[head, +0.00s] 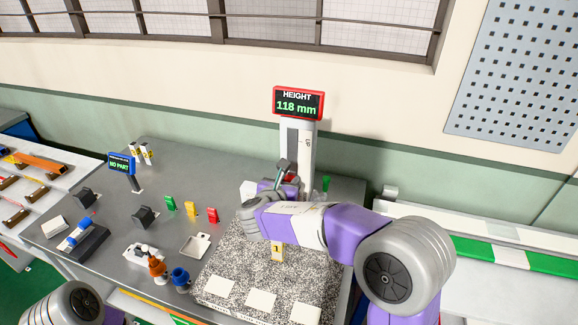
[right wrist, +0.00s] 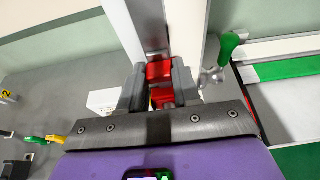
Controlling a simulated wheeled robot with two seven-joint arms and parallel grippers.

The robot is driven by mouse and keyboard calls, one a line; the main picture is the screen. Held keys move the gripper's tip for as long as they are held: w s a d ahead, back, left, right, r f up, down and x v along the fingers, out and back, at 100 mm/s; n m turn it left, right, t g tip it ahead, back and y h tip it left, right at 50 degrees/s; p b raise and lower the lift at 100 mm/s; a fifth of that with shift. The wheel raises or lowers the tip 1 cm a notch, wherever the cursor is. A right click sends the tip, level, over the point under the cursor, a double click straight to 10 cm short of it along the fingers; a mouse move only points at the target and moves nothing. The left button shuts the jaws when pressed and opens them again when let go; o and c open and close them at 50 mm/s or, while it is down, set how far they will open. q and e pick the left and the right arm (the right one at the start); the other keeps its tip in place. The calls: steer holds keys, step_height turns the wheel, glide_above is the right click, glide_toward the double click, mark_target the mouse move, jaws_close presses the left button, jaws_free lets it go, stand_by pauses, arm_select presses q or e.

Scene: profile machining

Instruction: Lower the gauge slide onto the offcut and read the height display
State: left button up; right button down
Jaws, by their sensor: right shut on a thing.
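The height display (head: 298,103) has a red frame and reads "HEIGHT 118 mm" in the head view. It sits on top of the pale gauge column (head: 301,150). My right gripper (head: 284,178) is at the column. In the right wrist view its fingers (right wrist: 159,84) are shut on the red gauge slide (right wrist: 159,72), one on each side. A small red part of the slide (head: 290,178) also shows in the head view. I cannot make out the offcut; my right arm covers part of the speckled granite plate (head: 222,262) below the column. My left gripper is out of view.
A blue-framed display (head: 121,163) reads "NO PART". Green, yellow and red tags (head: 190,208), a small tray (head: 196,244), and orange and blue pots (head: 180,277) stand left of the plate. A yellow marker "1" (head: 277,252) and white cards (head: 261,299) are on the plate.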

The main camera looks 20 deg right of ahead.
steer(key=shift+f+b, duration=0.65)
steer(key=shift+f, duration=0.25)
stand_by(0.7)
stand_by(0.6)
steer(key=c, duration=0.9)
jaws_free()
steer(key=shift+s+a, duration=0.1)
steer(key=shift+s, duration=0.05)
steer(key=shift+s+a+b, duration=0.1)
steer(key=shift+s+a, duration=0.45)
steer(key=shift+s, duration=0.25)
steer(key=shift+s+a+b, duration=0.15)
steer(key=shift+s+a, duration=0.35)
steer(key=shift+s, duration=0.3)
steer(key=shift+s+a+b, duration=0.1)
steer(key=shift+s+a, duration=0.45)
steer(key=shift+s, duration=0.25)
